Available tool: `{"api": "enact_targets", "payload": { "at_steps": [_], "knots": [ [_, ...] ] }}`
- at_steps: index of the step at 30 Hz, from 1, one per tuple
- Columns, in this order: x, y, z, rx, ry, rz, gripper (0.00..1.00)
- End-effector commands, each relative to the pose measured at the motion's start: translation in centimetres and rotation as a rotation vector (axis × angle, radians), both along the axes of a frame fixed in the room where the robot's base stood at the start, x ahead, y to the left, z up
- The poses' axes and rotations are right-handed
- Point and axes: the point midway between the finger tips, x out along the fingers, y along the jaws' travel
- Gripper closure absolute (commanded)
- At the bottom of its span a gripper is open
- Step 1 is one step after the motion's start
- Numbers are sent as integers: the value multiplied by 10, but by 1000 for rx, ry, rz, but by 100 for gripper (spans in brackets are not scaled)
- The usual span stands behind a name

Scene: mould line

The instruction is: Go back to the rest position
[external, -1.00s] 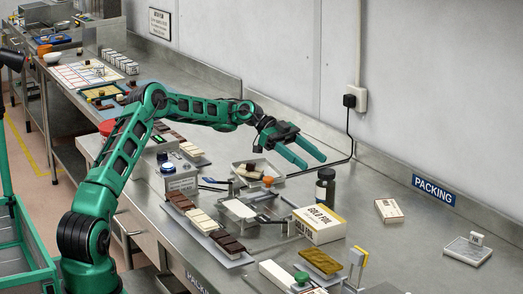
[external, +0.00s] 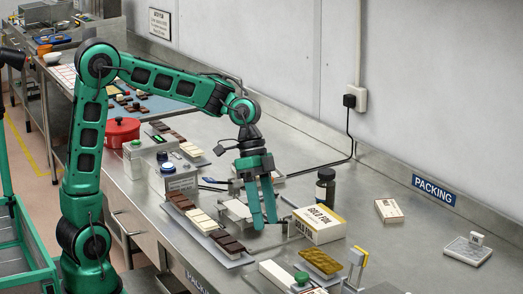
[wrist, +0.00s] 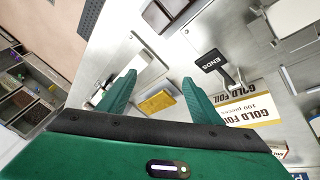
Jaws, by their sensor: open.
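My green gripper (external: 263,203) points down above the packing bench (external: 345,190), between the tray of chocolate bars (external: 208,226) and the white GOLD FOIL box (external: 318,226). Its two fingers are apart with nothing between them. In the wrist view, my gripper (wrist: 155,85) also shows open, and a gold foil stack (wrist: 157,102) lies on the bench beyond the fingers. The GOLD FOIL box (wrist: 248,105) is at the right of that view.
A dark bottle (external: 325,188) stands behind the foil box. A red pot (external: 121,131) and chocolate trays stand left of the gripper. The back right of the bench has free room.

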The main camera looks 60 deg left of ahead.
Motion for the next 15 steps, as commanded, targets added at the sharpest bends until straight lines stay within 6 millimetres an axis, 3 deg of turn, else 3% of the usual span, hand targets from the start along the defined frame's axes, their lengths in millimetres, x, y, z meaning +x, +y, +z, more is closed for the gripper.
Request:
{"api": "enact_targets", "payload": {
  "at_steps": [1, 8, 15],
  "knots": [
    [-23, -1, -1, 40, 6, 14, 41],
    [-116, 20, -14, 212, 36, 125, 41],
    [-204, 62, -35, 356, 44, 259, 41]
  ]
}}
